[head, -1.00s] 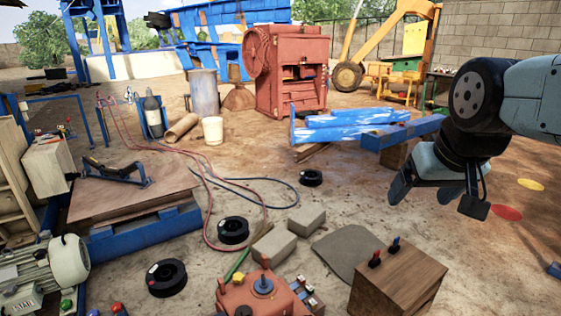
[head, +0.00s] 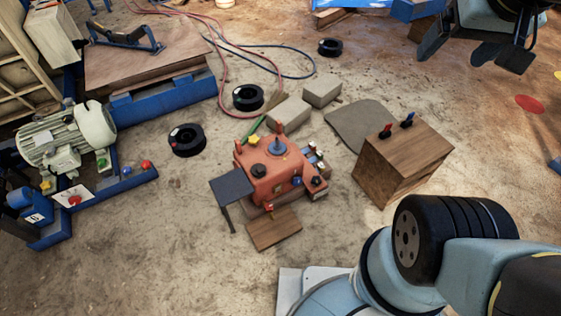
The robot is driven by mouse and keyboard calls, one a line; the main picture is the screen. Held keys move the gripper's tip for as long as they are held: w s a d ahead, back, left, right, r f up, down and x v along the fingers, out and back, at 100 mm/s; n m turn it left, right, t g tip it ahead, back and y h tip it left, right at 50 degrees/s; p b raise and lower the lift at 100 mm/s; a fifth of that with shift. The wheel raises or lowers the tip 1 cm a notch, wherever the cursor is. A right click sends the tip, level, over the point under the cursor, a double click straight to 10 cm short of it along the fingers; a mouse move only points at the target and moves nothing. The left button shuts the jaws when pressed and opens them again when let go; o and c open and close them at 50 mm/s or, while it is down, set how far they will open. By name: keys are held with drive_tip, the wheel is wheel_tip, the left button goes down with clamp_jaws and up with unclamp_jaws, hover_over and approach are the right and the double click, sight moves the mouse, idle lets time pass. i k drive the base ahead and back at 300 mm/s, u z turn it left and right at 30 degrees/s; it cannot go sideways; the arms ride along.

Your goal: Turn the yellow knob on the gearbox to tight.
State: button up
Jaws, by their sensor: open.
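The red-orange gearbox (head: 268,180) sits on the ground near the middle of the head view. A yellow star-shaped knob (head: 254,140) is on its top, towards the back left. A blue round part and several black knobs are also on the gearbox. The knob's tight or loose marking is too small to read. My gripper (head: 476,52) hangs at the upper right of the view, open and empty. It is well apart from the gearbox and its knob.
A wooden box (head: 402,165) with red and blue levers stands right of the gearbox. Grey blocks (head: 289,111) and black spools (head: 187,140) lie behind and left. A small dark table (head: 231,186) adjoins the gearbox's left. An electric motor (head: 68,138) stands far left.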

sight(254, 139)
drive_tip(key=z, duration=1.45)
drive_tip(key=i, duration=0.1)
drive_tip(key=u, duration=3.2)
drive_tip(key=i, duration=0.55)
drive_tip(key=z, duration=0.6)
